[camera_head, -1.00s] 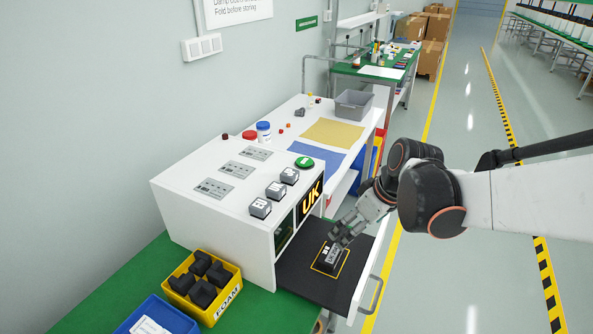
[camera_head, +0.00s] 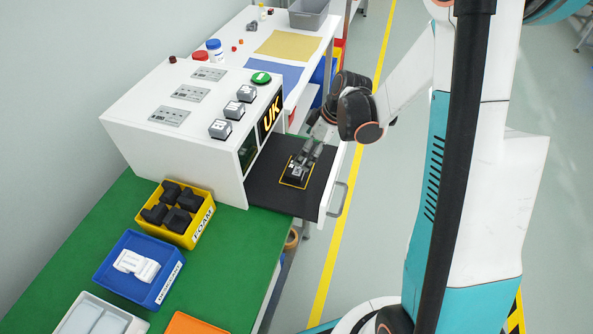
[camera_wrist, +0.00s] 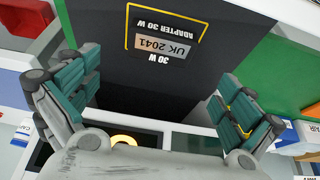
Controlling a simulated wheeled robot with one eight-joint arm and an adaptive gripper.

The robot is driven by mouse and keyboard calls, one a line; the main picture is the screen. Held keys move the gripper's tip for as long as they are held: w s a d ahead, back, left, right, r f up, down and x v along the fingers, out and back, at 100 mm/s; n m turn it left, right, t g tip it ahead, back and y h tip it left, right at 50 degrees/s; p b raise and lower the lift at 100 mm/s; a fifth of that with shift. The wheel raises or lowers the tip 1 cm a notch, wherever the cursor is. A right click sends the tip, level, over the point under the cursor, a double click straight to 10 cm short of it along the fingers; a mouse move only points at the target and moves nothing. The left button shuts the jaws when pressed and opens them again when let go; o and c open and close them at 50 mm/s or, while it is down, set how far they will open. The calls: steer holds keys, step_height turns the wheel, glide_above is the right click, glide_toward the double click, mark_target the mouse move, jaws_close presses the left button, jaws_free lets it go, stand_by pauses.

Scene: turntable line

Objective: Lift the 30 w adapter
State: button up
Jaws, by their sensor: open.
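The 30 W adapter (camera_head: 297,173) is a small black block with a grey and white label. It sits inside a yellow outline on the black floor of the pulled-out drawer (camera_head: 265,192). In the wrist view the adapter (camera_wrist: 163,48) shows its "UK 2041" and "ADAPTER 30 W" print upside down, ahead of my fingers. My gripper (camera_head: 308,152) is over the drawer, close to the adapter's far side. In the wrist view my gripper (camera_wrist: 160,105) has its fingers spread wide, with nothing held between them. Whether a fingertip touches the adapter cannot be told.
The white cabinet (camera_head: 180,85) stands left of the drawer, with a lit UK sign (camera_head: 271,117). The drawer handle (camera_head: 339,199) is at right. A yellow foam bin (camera_head: 200,228) and blue bin (camera_head: 112,265) stand on the green bench (camera_head: 235,275). Floor is clear at right.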

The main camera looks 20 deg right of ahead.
mark_target(297, 168)
steer(key=b+x, duration=0.3)
steer(key=x, duration=0.4)
steer(key=shift+a+f, duration=0.1)
steer(key=shift+f, duration=0.3)
steer(key=shift+r, duration=0.1)
steer(key=c, duration=1.1)
